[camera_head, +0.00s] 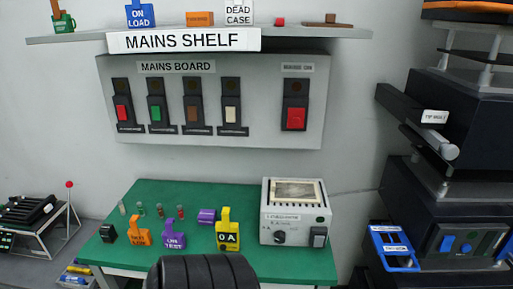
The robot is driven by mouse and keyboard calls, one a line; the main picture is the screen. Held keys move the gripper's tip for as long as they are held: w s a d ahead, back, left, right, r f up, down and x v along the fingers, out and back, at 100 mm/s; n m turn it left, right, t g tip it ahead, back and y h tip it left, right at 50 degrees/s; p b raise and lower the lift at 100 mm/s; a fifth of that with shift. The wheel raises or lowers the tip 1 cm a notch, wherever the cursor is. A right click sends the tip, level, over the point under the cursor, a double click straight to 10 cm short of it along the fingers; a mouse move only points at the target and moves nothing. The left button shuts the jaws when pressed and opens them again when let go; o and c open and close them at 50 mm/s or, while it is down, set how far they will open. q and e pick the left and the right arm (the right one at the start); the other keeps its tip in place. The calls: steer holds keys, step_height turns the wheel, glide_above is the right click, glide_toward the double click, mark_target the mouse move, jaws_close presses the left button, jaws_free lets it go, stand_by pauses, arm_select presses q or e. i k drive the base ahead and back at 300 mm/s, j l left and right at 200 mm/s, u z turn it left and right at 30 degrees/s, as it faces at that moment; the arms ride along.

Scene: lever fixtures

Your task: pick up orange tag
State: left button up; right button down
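An orange tag (138,233) with a narrow top tab and small dark lettering stands on the green-topped table (190,194), left of the middle. A purple tag (174,236) stands just to its right, and a yellow tag (228,232) marked 0 A stands further right. A small black block (108,233) is close on its left. Another orange piece (199,18), flat and block-like, lies on the shelf marked MAINS SHELF. Neither of my grippers can be made out in view. A dark ribbed shape covers part of the table's front edge at the bottom middle.
A white instrument box (295,213) stands at the table's right. Small vials (160,210) and a purple cylinder (207,216) lie behind the tags. The MAINS BOARD panel (215,100) hangs above. Dark machinery (450,160) fills the right side; a white rack (42,228) stands left.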

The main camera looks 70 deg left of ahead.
mark_target(140, 236)
steer(key=l+u, duration=0.15)
steer(key=u, duration=3.1)
steer(key=i+j+z, duration=0.1)
steer(key=z, duration=0.25)
steer(key=j+z, duration=0.2)
steer(key=z, duration=0.15)
steer(key=i+j+z, duration=0.1)
steer(key=z, duration=0.25)
steer(key=j, duration=0.1)
